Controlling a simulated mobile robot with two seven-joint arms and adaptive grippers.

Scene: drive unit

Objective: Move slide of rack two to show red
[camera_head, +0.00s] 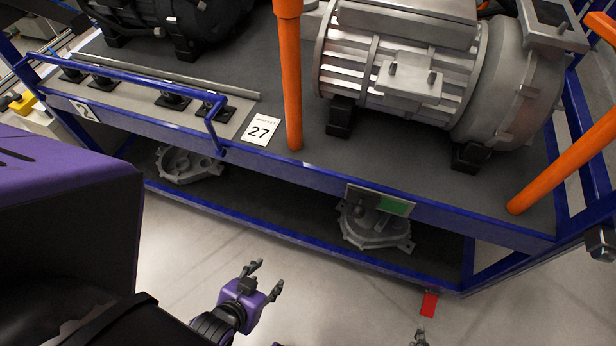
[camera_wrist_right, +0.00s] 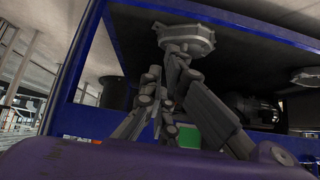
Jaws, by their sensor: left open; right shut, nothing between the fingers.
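The slide plate (camera_head: 378,198) is mounted on the front blue rail of the rack. Its right part shows green (camera_head: 396,207), and no red shows on it. A small grey knob (camera_head: 360,210) sits at its left end. The green patch (camera_wrist_right: 188,136) also shows in the right wrist view, partly behind my fingers. My left gripper (camera_head: 268,278) is open and empty over the floor, in front of the rack and left of the slide. My right gripper (camera_wrist_right: 165,78) is shut and empty; only a fingertip shows at the bottom edge of the head view.
A blue rack (camera_head: 300,172) carries a large grey motor (camera_head: 400,60) and orange posts (camera_head: 290,80). Cast housings (camera_head: 372,230) lie on its lower shelf. A sign reads 2 (camera_head: 85,110); a card reads 27 (camera_head: 261,130). A red tag (camera_head: 429,303) is by the lower rail.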

